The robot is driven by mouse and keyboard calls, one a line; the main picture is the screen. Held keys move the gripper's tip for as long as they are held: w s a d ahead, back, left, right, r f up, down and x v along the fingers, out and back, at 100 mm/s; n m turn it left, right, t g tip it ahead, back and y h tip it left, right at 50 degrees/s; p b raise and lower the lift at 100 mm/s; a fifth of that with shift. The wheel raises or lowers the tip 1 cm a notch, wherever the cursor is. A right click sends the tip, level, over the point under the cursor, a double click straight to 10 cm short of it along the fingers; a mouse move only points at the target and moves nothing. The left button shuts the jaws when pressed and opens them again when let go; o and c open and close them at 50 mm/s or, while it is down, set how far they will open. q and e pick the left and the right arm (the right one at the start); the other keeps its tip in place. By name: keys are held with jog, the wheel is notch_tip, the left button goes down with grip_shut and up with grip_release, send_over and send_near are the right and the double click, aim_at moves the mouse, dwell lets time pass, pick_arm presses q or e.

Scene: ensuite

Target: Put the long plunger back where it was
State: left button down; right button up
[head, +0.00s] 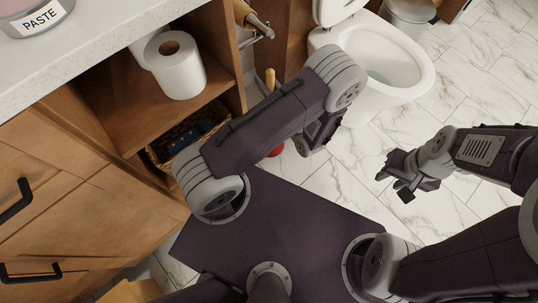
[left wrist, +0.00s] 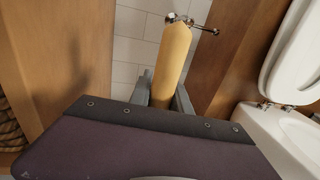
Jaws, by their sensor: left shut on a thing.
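The plunger's yellow wooden handle (head: 270,79) stands in the gap between the cabinet and a wooden panel in the head view. A small part of a red cup (head: 275,151) shows lower down, by my left forearm. In the left wrist view the handle (left wrist: 172,62) rises between the two grey fingers of my left gripper (left wrist: 164,94), which is shut on it. My arm hides the middle of the plunger and these fingers in the head view. My right gripper (head: 394,184) is empty above the floor at the right, its fingers apart.
A toilet (head: 385,62) stands just right of the gap. A metal wall fitting (left wrist: 180,20) is behind the handle tip. Marble floor (head: 465,105) is clear at the right.

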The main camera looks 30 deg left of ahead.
pick_arm(q)
notch_tip(320, 180, down, 10)
jog(key=b, duration=0.7)
jog(key=c, duration=1.2)
grip_release()
jog(key=shift+f, duration=0.15)
jog(key=p+v, duration=0.4)
jog(key=v, duration=0.8)
jog(key=shift+p, duration=0.3)
